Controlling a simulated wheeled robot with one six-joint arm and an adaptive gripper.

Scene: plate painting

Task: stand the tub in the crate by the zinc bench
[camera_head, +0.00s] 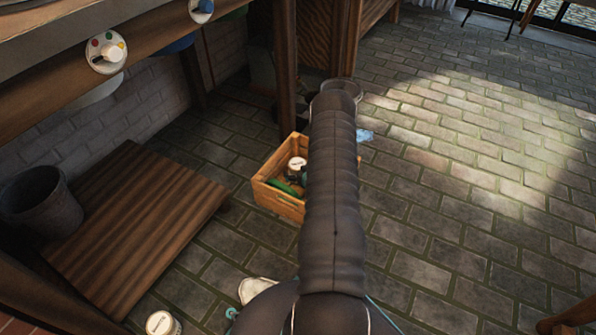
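A wooden crate (281,205) stands on the brick floor in the middle, its right part hidden behind my arm. In it are a dark round container with a white top (297,164) and something green (287,188). A white-lidded tub (162,323) shows at the bottom left edge, apart from the crate. I cannot tell which of these containers is the task's tub. My dark sleeved arm reaches up the picture past the crate. My gripper is hidden beyond the arm, so its hold cannot be seen. I cannot make out which bench is zinc.
A low slatted wooden platform (135,225) lies at the left, with a dark grey bucket (42,205) beside its left edge. A wooden post (286,75) rises behind the crate. A white object (258,290) lies near my base. The floor at the right is largely clear.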

